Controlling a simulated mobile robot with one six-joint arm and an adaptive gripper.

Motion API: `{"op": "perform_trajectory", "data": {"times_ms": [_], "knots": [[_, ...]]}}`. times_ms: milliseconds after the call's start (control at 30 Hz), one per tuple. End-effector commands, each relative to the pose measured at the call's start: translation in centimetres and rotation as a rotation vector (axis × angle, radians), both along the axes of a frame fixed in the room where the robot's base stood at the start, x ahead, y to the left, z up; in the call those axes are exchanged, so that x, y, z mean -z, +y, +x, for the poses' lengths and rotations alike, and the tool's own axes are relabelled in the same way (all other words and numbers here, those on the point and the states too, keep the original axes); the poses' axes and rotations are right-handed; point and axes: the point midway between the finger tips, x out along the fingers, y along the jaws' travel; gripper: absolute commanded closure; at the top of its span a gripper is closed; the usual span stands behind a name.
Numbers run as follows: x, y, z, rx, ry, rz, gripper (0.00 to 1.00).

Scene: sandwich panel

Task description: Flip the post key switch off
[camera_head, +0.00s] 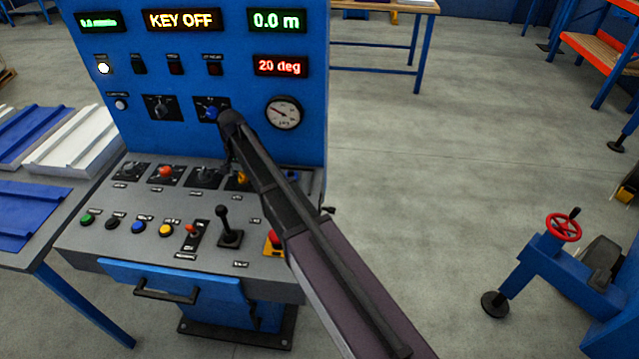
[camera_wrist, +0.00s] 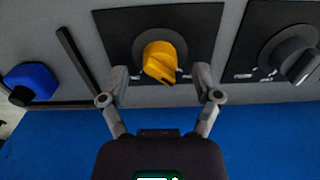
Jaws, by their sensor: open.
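A yellow rotary switch (camera_wrist: 160,62) on a black plate sits on the grey sloping desk of the console. It also shows, partly covered by my arm, in the head view (camera_head: 242,178). Its label is too small to read, so I cannot tell for sure that it is the post key switch. In the wrist view its dark pointer mark faces down and slightly right. My gripper (camera_wrist: 160,76) is open, with one finger on each side of the yellow knob; contact is not clear. The upper display (camera_head: 181,20) reads "KEY OFF".
A dark rotary knob (camera_wrist: 290,55) lies right of the yellow one in the wrist view, and a blue part (camera_wrist: 32,80) lies left. A black lever (camera_head: 228,225) and a red button (camera_head: 274,239) stand lower on the desk. The blue upright panel (camera_head: 230,75) rises behind.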

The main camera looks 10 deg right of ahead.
Motion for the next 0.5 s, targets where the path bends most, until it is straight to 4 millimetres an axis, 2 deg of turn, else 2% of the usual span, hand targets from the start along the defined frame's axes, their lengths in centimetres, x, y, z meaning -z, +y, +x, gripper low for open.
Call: {"op": "perform_trajectory", "data": {"times_ms": [33,500], "knots": [[-1.0,0.0,0.0,-0.001,0.0,0.0,0.19],[-4.9,0.0,0.0,-0.002,0.0,0.0,0.19]]}}
